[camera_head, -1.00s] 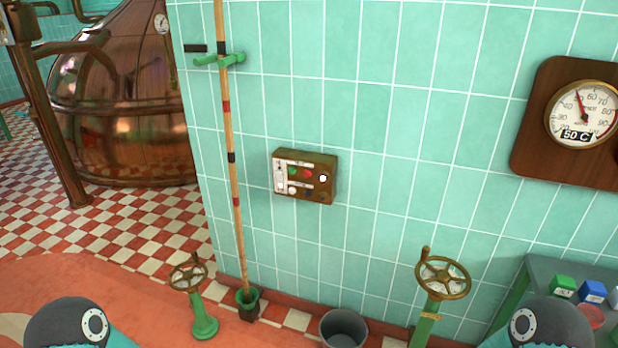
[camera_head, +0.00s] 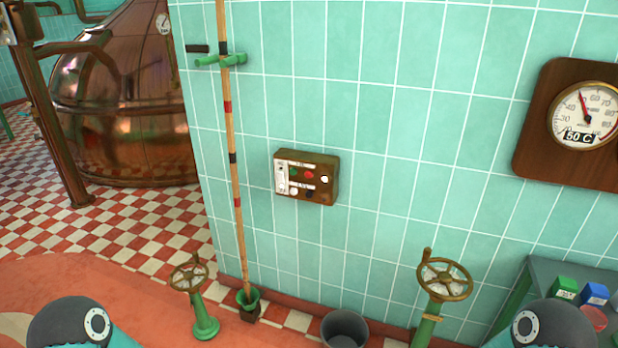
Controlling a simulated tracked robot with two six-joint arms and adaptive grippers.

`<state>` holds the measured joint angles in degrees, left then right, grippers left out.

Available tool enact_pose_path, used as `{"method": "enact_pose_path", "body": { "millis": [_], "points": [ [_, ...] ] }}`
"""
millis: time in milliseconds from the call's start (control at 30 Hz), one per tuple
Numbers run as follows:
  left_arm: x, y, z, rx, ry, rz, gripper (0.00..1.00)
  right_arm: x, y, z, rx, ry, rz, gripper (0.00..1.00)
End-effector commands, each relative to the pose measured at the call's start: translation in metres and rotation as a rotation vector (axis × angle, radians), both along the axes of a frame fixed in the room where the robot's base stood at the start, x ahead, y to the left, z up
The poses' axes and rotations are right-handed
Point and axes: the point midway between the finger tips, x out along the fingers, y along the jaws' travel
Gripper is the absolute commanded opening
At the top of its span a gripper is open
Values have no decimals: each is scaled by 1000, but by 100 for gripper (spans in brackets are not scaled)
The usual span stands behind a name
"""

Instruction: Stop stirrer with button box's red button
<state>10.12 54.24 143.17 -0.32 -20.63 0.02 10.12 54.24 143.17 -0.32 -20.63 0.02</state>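The button box (camera_head: 331,190) is a small brown-sided box fixed to the tiled wall, near the middle of the head view. Its face carries white label strips and several round buttons. The red button (camera_head: 309,175) is in the upper row, between a green button (camera_head: 294,172) on its left and a white one (camera_head: 325,179) on its right. In the lower row are a white button and a dark one. The stirrer cannot be made out. Only rounded dark parts of my two arms show at the bottom left and bottom right; both grippers are out of view.
A wooden pole (camera_head: 231,150) stands against the wall left of the box. Two handwheel valves (camera_head: 189,275) (camera_head: 445,279) and a grey bucket (camera_head: 345,331) stand below. A green table (camera_head: 545,275) with small boxes is at right, under a gauge (camera_head: 586,116). A copper kettle (camera_head: 120,110) is at left.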

Motion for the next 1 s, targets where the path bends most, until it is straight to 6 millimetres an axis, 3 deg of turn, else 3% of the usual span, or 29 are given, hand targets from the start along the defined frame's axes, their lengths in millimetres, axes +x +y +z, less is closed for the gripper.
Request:
{"method": "enact_pose_path", "body": {
  "millis": [133,367,1000],
  "points": [
    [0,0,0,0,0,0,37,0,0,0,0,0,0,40],
    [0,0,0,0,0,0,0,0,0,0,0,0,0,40],
    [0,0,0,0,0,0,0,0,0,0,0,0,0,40]
  ]
}}
